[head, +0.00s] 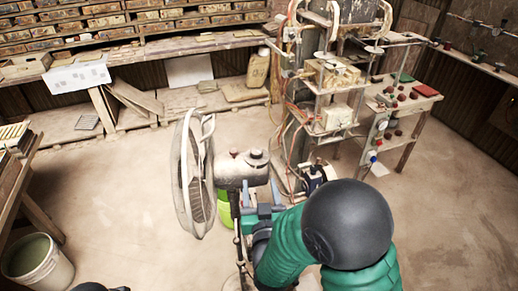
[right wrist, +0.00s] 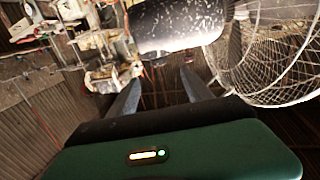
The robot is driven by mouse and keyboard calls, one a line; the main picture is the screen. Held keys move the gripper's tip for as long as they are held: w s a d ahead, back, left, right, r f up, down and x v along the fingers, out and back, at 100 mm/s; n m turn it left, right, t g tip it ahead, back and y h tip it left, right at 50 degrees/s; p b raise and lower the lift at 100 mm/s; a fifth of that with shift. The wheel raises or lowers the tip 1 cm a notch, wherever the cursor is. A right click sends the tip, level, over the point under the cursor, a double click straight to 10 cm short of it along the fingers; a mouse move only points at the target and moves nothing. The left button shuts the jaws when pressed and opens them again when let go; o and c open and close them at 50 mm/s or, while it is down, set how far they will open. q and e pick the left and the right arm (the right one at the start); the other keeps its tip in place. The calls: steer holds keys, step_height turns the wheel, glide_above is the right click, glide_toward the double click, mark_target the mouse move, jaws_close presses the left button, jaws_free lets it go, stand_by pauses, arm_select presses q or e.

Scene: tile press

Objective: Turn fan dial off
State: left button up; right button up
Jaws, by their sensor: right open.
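The fan has a round wire cage (head: 195,172) facing left and a grey motor housing (head: 240,172) behind it. A small round knob (head: 256,154) sits on top of the housing; I cannot tell whether it is the dial. My right gripper (head: 262,200) is just below the housing, partly hidden by my green arm. In the right wrist view my right gripper (right wrist: 158,78) is open and empty, its two fingers apart below the housing (right wrist: 180,25). The cage (right wrist: 270,50) is at the right there. No contact shows.
A tile press machine (head: 330,95) with hoses stands behind the fan to the right. A bench (head: 190,45) runs along the back wall. A bucket (head: 38,262) stands at the lower left. The floor (head: 455,215) at the right is clear.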

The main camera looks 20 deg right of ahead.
steer(key=p, duration=0.2)
glide_toward(257, 153)
steer(key=x, duration=0.2)
steer(key=p+x, duration=0.3)
steer(key=x, duration=0.8)
steer(key=shift+w+f+p, duration=0.2)
steer(key=shift+p, duration=0.1)
steer(key=shift+w+d+f, duration=0.1)
steer(key=shift+w+f, duration=0.05)
steer(key=shift+w, duration=0.35)
steer(key=shift+s, duration=0.15)
steer(key=c, duration=0.4)
jaws_close()
arm_select(q)
steer(key=r, duration=0.5)
steer(key=shift+w+d+r, duration=0.15)
steer(key=shift+w, duration=0.25)
